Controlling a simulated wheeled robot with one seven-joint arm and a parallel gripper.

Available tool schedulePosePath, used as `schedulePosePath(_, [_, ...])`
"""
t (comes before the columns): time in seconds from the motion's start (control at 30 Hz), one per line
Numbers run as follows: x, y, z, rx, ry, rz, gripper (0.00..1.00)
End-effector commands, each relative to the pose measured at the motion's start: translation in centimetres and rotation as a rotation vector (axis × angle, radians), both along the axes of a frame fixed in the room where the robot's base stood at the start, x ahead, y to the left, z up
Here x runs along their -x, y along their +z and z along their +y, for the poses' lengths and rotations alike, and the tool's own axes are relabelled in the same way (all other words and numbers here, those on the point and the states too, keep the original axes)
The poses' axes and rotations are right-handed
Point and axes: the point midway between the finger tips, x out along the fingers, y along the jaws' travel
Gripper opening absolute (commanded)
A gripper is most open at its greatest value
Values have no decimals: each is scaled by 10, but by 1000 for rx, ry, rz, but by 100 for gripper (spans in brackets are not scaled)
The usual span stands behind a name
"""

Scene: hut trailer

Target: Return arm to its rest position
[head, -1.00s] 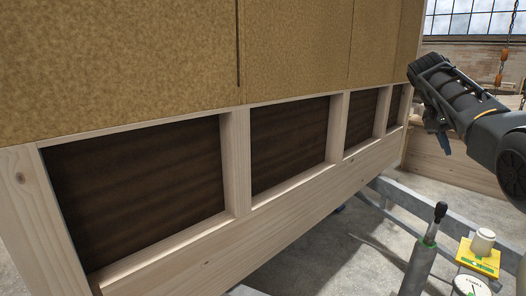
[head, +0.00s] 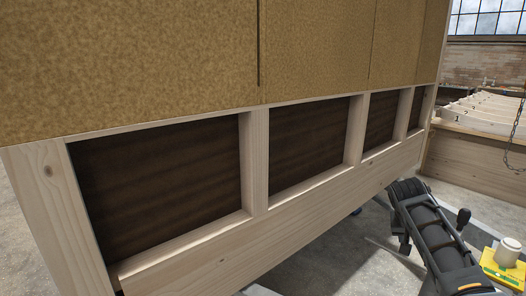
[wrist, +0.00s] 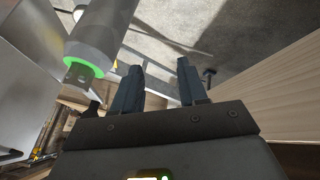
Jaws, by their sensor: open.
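My dark arm reaches in from the lower right of the head view, beside the lower wooden frame (head: 330,215) of the hut wall. Its far end is raised towards the frame's right part, and the fingers cannot be made out there. In the wrist view my gripper (wrist: 158,80) has its two blue-grey fingers apart, with nothing between them.
A grey cylinder with a green ring (wrist: 86,66) is close to the fingers' left in the wrist view. A pale wooden beam (wrist: 270,100) lies to their right. A yellow item (head: 500,271) bearing a white cup (head: 507,252) stands right of my arm. A workbench (head: 465,158) is behind.

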Motion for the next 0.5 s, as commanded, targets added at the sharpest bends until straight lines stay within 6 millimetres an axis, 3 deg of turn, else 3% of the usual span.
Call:
schedulePosePath(0.03, [10, -28, 15, -15, 33, -14, 42])
schedulePosePath(0.2, [43, -93, 61, -55, 136, -88, 42])
schedulePosePath(0.5, [129, -173, 132, -117, 277, -224, 42])
